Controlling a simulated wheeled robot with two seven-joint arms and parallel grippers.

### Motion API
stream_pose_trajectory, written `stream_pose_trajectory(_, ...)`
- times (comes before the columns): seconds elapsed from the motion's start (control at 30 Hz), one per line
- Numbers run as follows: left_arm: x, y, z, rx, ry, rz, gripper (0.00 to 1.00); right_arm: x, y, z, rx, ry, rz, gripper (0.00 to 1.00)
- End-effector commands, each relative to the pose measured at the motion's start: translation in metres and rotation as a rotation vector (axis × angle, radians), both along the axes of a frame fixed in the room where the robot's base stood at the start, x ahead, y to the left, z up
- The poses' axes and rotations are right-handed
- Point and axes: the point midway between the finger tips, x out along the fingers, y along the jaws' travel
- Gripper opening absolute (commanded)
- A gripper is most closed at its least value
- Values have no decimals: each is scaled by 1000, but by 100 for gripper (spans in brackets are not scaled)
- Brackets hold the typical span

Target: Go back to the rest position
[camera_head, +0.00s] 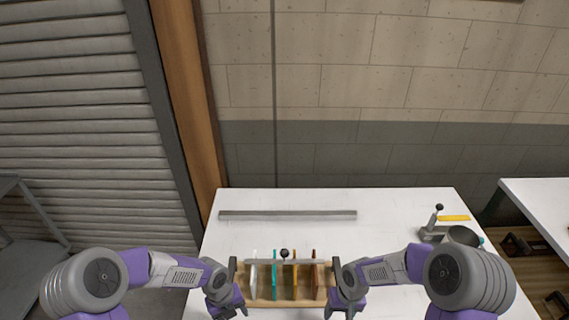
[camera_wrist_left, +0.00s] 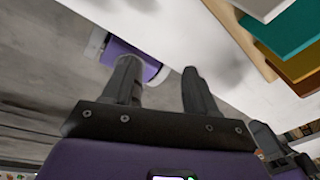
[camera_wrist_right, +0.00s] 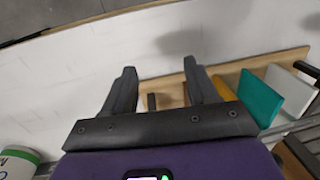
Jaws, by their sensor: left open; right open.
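The wooden colorant rack (camera_head: 262,302) stands at the near edge of the white table and holds a row of upright plates: white (camera_head: 253,272), teal (camera_head: 274,262), yellow (camera_head: 294,275) and brown (camera_head: 314,275). My left gripper (camera_head: 229,303) is at the rack's left end and my right gripper (camera_head: 341,306) at its right end. In the left wrist view the left fingers (camera_wrist_left: 163,83) are apart with nothing between them. In the right wrist view the right fingers (camera_wrist_right: 158,86) are apart and empty, with the rack (camera_wrist_right: 235,65) behind them.
A long grey bar (camera_head: 288,215) lies across the table behind the rack. At the right stand a grey device with a black knob (camera_head: 438,208), a grey bowl (camera_head: 463,236) and a yellow strip (camera_head: 454,218). The table's middle is clear. Another white table (camera_head: 540,200) stands at the right.

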Motion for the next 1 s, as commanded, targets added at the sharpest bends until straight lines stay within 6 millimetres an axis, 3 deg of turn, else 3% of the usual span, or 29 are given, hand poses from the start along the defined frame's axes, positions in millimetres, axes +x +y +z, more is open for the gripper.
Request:
stream_pose_trajectory(0.17,-23,-23,-22,-73,99,346,58,-21,17,-24,77,15,-12,58)
stream_pose_trajectory(0.5,-78,-63,-69,-137,443,1431,58,-76,53,-76,228,20,-100,58)
stream_pose_trajectory(0.7,-108,-66,-93,-82,624,2099,58,-110,61,-98,255,11,-173,58)
stream_pose_trajectory(0.9,-138,-53,-112,-4,719,2720,58,-142,61,-113,238,2,-238,58)
stream_pose_trajectory(0.93,-142,-50,-115,6,724,2811,58,-147,61,-115,233,1,-245,58)
stream_pose_trajectory(1.0,-139,-50,-142,-6,723,2805,58,-143,60,-142,233,-7,-243,58)
